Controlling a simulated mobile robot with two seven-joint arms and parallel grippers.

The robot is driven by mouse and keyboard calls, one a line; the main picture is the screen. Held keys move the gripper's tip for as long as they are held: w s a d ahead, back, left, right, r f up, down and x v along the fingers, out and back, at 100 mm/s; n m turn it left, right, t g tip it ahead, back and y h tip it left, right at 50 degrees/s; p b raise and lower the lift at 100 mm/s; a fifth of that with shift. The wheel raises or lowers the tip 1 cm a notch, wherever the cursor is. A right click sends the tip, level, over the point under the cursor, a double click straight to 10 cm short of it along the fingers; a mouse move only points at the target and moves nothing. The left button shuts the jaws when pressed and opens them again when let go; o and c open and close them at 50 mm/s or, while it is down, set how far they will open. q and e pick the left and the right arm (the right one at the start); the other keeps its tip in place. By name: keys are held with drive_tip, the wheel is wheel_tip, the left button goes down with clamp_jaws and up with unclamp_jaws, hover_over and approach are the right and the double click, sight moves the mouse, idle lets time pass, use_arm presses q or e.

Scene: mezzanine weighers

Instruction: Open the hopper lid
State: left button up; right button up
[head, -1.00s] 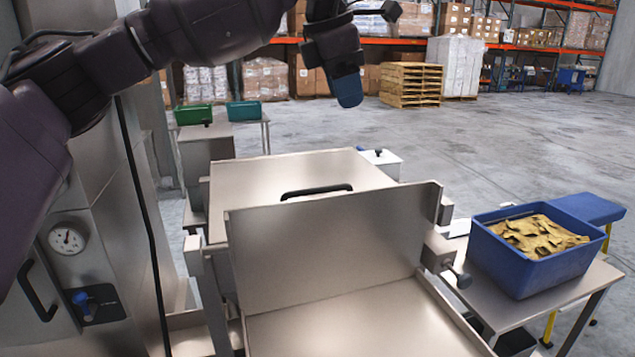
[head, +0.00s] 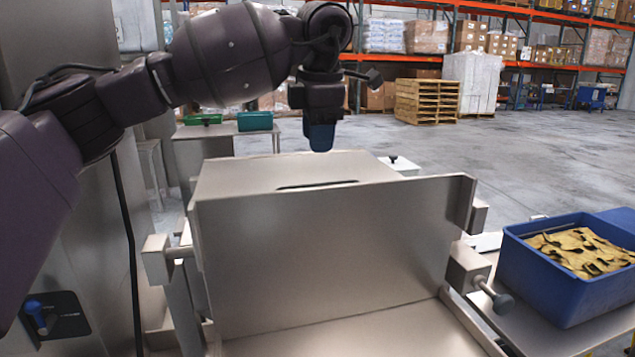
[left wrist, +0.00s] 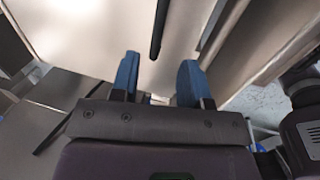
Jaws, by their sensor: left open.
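The hopper lid (head: 275,172) is a flat steel plate behind an upright steel panel (head: 335,250). It looks closed. Its black bar handle (head: 317,185) shows just above the panel's top edge; the panel hides the lid's near part. My left gripper (head: 320,138) points down above the lid's far part, beyond the handle and apart from it. In the left wrist view the two blue fingers (left wrist: 157,80) are spread with nothing between them, and the dark handle (left wrist: 158,28) lies ahead of the gap. My right gripper is not in view.
A blue bin (head: 560,285) of tan pieces stands on a side table at right. A steel cabinet with a blue-handled switch (head: 38,315) is at left. Green (head: 203,119) and teal (head: 255,121) bins stand behind. Open floor lies at the back right.

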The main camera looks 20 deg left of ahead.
sight(315, 185)
use_arm(q)
drive_tip(key=b+x, duration=0.1)
drive_tip(key=x, duration=0.8)
drive_tip(key=shift+b, duration=0.3)
drive_tip(key=shift+f, duration=0.1)
clamp_jaws()
